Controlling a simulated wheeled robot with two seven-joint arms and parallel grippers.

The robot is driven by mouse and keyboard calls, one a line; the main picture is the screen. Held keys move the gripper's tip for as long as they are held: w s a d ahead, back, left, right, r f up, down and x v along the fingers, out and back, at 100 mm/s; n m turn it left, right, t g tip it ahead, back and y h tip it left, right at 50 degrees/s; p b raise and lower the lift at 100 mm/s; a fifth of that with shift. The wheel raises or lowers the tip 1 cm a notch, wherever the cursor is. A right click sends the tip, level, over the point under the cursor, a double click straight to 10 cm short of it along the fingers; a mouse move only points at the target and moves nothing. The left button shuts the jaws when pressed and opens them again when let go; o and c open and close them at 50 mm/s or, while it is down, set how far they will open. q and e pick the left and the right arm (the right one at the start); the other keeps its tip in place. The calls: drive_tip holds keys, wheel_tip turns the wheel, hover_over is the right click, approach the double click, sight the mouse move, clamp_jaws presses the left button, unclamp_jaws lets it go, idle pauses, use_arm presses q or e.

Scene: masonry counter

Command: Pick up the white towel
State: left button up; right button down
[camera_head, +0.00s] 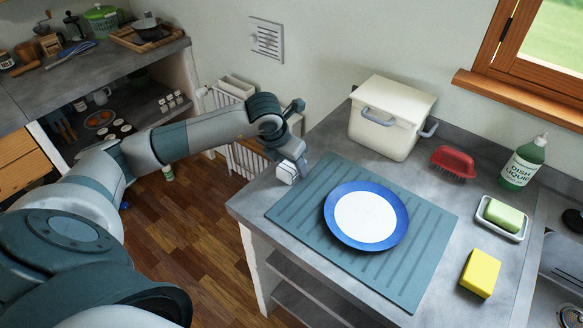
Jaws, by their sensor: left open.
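I cannot make out a white towel for sure in the head view. My left arm reaches in from the left across the floor, and my left gripper (291,171) is at the left edge of the counter, beside the drying mat. The gripper is open; its fingers are small and partly hidden, and I see nothing held in it. Behind my forearm a white rack (246,158) stands against the wall, partly covered by the arm. My right gripper is out of view.
A blue-rimmed plate (365,215) lies on the teal mat (420,225). The counter also holds a cream bin (387,115), red brush (454,162), green soap bottle (523,163), soap dish (501,218) and yellow sponge (480,273). Wooden floor (195,235) is mostly clear.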

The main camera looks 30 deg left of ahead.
use_arm(q)
drive_tip(key=shift+c, duration=0.6)
drive_tip(key=c, duration=0.6)
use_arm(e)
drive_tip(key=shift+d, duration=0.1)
use_arm(q)
drive_tip(key=shift+r, duration=0.2)
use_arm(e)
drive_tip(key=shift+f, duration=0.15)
